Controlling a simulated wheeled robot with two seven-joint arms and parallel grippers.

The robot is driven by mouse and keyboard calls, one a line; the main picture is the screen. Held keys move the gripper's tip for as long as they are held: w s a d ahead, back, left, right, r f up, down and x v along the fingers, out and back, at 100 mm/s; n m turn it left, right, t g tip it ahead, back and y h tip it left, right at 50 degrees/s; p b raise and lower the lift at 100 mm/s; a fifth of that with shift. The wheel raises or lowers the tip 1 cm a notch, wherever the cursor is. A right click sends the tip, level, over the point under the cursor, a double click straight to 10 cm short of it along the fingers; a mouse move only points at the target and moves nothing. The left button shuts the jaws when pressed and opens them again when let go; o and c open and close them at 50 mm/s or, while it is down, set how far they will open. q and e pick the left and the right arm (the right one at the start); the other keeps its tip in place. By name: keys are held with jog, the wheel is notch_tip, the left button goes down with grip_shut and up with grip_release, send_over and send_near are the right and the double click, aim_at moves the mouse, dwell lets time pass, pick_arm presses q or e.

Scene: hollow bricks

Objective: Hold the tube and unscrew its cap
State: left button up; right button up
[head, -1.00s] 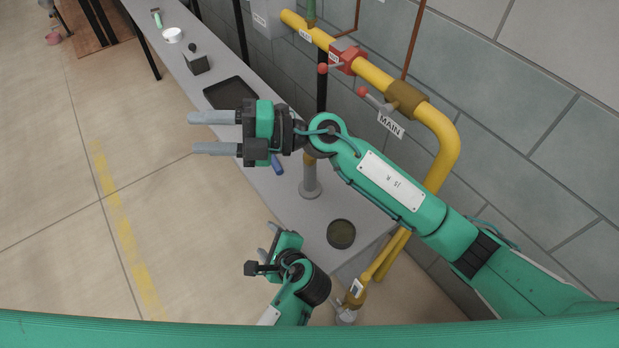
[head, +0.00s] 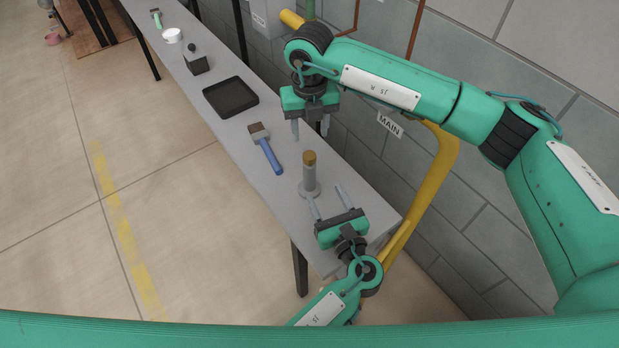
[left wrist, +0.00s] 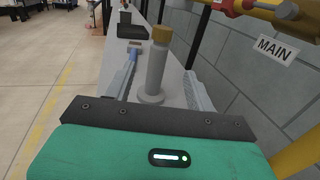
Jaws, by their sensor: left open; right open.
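The grey tube (head: 310,178) stands upright on a round base on the bench, with its brown cap (head: 309,157) on top. In the left wrist view the tube (left wrist: 157,70) and cap (left wrist: 162,35) appear between my left fingers, untouched. My left gripper (head: 324,190) is open and low at the near side of the tube, its fingers pointing towards it. How far the fingers reach past the tube is hard to tell. My right gripper (head: 311,136) is open and empty, pointing down above the cap, with a gap between them.
A blue-handled brush (head: 266,150) and a black tray (head: 231,97) lie farther along the narrow bench (head: 222,128). A dark block (head: 195,64) and a white bowl (head: 172,35) are beyond. A yellow pipe (head: 437,170) and grey wall run along the right.

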aim_at(312, 169)
pick_arm(q)
jog(key=x, duration=1.1)
grip_shut()
